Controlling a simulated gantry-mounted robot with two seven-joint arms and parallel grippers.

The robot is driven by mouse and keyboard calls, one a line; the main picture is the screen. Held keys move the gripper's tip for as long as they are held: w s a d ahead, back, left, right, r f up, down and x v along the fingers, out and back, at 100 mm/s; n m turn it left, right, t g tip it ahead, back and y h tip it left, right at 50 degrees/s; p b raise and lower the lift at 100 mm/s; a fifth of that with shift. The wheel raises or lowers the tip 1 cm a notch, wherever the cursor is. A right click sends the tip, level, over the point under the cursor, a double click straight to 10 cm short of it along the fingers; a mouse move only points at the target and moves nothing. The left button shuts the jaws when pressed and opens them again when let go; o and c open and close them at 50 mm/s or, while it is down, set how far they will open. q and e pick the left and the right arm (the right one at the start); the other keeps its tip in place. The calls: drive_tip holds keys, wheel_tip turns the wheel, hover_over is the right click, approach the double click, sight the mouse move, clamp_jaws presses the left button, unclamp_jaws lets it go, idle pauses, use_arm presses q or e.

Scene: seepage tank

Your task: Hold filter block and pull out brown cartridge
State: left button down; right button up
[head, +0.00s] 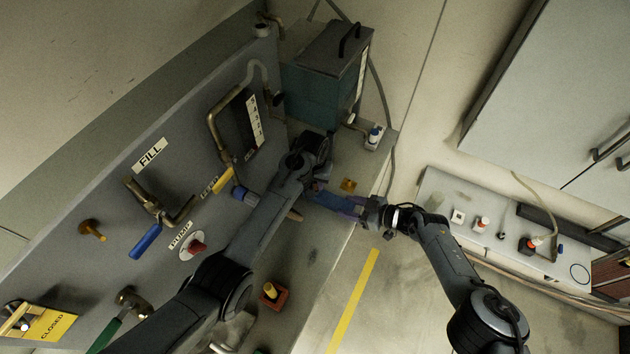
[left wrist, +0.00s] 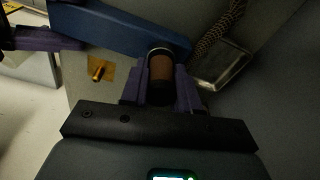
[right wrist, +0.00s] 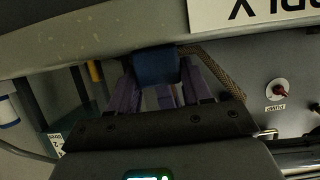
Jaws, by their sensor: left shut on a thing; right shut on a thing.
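The blue filter block (head: 328,202) is a long bar above the grey bench; it also shows in the left wrist view (left wrist: 115,28) and end-on in the right wrist view (right wrist: 157,66). My right gripper (head: 366,208) is shut on the block's right end, with purple fingers on both sides of it. The brown cartridge (left wrist: 161,70), a cylinder with a black rim, stands against the block in the left wrist view. My left gripper (left wrist: 161,88) is shut on it. My left arm hides the cartridge in the head view. I cannot tell how deep it sits in the block.
A panel with valves and a blue knob (head: 243,195) stands left of the bench. A yellow peg on an orange plate (head: 348,185) is close behind the block. A red block with a yellow peg (head: 272,295) is nearer. A teal tank (head: 325,75) stands at the back.

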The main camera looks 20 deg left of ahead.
use_arm(q)
drive_tip(key=shift+w+r, duration=0.1)
drive_tip(key=shift+r, duration=0.25)
use_arm(e)
drive_tip(key=shift+f, duration=0.1)
use_arm(q)
drive_tip(key=shift+r, duration=2.1)
use_arm(e)
drive_tip(key=o, duration=1.2)
drive_tip(key=shift+d, duration=0.15)
